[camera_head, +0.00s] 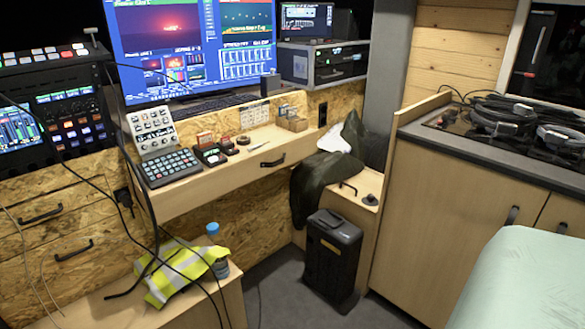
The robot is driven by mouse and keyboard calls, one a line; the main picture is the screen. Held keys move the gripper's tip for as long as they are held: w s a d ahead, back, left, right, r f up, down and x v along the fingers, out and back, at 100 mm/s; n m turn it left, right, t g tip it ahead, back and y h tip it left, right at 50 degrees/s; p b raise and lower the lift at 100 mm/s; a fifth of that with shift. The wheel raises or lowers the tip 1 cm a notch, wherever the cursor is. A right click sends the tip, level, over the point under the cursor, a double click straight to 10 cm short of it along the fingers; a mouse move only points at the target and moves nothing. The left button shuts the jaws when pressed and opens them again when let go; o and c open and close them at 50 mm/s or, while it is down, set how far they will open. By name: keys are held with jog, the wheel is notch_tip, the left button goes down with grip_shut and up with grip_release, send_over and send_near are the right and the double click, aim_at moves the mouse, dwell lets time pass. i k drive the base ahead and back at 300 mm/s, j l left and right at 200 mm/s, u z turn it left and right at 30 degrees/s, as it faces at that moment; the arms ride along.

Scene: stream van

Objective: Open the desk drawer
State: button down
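The desk (228,160) is pale wood and stands under the large monitor. Its front face (225,185) carries a dark bar handle (273,161) toward the right end. The drawer front looks flush with the desk, so the drawer appears shut, though its seams are hard to make out. A button keypad (170,167), a knob panel (152,130) and small items lie on the desk top. My gripper is not in view.
A low wooden bench with a yellow vest (172,272) and a blue-capped bottle (214,240) stands below left. Black cables hang in front there. A black case (331,258) stands at right beside a wooden cabinet (450,220). Some grey floor (285,290) is clear.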

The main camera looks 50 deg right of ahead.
aim_at(168, 203)
jog(key=z, duration=1.15)
jog(key=i+z, duration=0.15)
jog(key=i, duration=0.65)
